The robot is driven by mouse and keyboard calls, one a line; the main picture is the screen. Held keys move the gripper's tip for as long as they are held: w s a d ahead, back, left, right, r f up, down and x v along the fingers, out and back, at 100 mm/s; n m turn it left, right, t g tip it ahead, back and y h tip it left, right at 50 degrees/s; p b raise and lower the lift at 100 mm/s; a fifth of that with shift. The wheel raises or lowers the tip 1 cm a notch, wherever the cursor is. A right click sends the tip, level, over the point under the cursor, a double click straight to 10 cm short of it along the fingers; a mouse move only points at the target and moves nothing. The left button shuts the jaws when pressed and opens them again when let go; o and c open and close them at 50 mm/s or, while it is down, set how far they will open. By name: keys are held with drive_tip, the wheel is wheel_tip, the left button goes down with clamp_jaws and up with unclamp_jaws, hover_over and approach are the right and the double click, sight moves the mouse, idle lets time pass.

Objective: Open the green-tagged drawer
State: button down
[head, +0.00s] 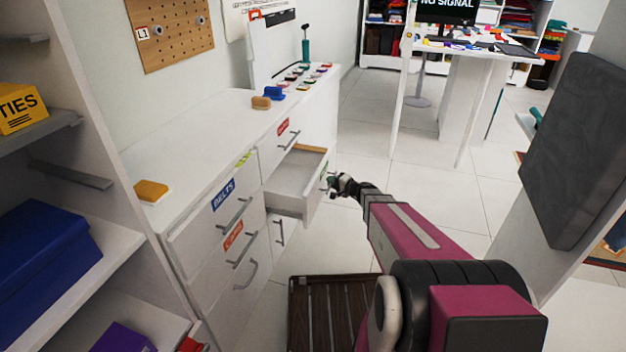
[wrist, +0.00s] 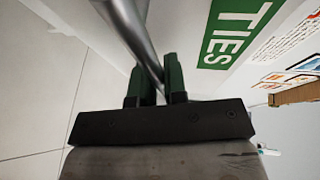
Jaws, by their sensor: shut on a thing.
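The green-tagged drawer (head: 297,178) is pulled out of the white cabinet in the head view, and its empty-looking inside shows. Its green label (wrist: 236,32) reads "TIES" in the wrist view; in the head view only a sliver of the label shows on the drawer's front. My gripper (head: 334,184) is at the drawer's front. In the wrist view my gripper (wrist: 158,84) has its green fingers shut on the drawer's metal bar handle (wrist: 132,28).
The cabinet (head: 190,200) has other closed drawers labelled "BELTS" (head: 223,194) and "CAPS" (head: 233,236). A brown slatted rack (head: 320,310) is on the floor below. A grey padded panel (head: 575,150) stands at right. White tiled floor (head: 440,200) is clear beyond my arm.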

drive_tip(key=s+d, duration=0.3)
drive_tip(key=d, duration=0.7)
drive_tip(key=shift+s+d, duration=0.15)
drive_tip(key=shift+s, duration=0.25)
drive_tip(key=c, duration=1.2)
unclamp_jaws()
drive_tip(key=v, duration=1)
drive_tip(key=shift+s+d, duration=0.25)
drive_tip(key=shift+d, duration=0.05)
drive_tip(key=shift+r, duration=0.15)
